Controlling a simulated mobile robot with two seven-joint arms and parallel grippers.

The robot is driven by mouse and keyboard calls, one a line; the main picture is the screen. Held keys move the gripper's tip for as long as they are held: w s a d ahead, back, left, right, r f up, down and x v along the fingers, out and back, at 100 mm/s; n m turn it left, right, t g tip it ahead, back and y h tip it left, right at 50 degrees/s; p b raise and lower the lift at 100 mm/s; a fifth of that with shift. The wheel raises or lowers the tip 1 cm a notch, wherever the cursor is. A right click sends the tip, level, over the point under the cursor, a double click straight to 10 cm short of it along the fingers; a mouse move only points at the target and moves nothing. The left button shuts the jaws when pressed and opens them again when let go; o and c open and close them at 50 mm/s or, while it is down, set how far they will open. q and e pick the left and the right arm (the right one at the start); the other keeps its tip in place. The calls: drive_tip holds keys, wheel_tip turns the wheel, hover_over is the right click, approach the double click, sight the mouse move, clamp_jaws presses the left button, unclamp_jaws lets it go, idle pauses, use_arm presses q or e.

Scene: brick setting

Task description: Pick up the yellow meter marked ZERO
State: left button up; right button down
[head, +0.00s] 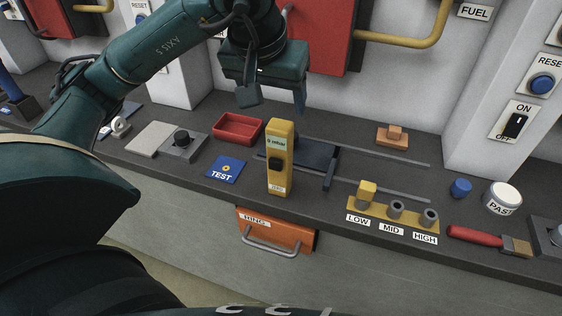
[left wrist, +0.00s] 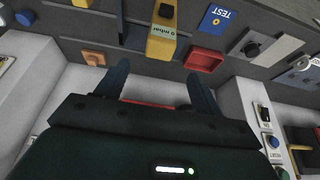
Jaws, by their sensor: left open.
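The yellow meter (head: 280,130) stands upright on the dark counter, with a pale display reading "mbar", a black knob and a small white label low on its front. It also shows upside down at the top of the left wrist view (left wrist: 161,48). My left gripper (head: 274,100) is open and empty, above and behind the meter in the head view. In the left wrist view its two fingers (left wrist: 157,75) point toward the meter, which lies beyond their tips and is not between them. My right gripper is not in view.
A blue TEST card (head: 226,175) and a red tray (head: 237,124) lie left of the meter. A dark sliding plate (head: 313,152) on rails is close on its right. The LOW/MID/HIGH holder (head: 378,211) stands farther right. An orange drawer (head: 262,226) is below the counter edge.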

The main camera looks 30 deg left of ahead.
sight(279, 126)
use_arm(q)
drive_tip(key=x, duration=0.5)
drive_tip(key=shift+f, duration=0.25)
drive_tip(key=shift+s+p+x, duration=0.15)
drive_tip(key=shift+p+x, duration=0.1)
drive_tip(key=shift+x, duration=1.15)
drive_tip(key=shift+s+p+x, duration=0.15)
drive_tip(key=shift+p+x, duration=0.1)
drive_tip(key=shift+x, duration=1.1)
drive_tip(key=shift+d+f, duration=0.15)
drive_tip(key=shift+d, duration=0.05)
clamp_jaws()
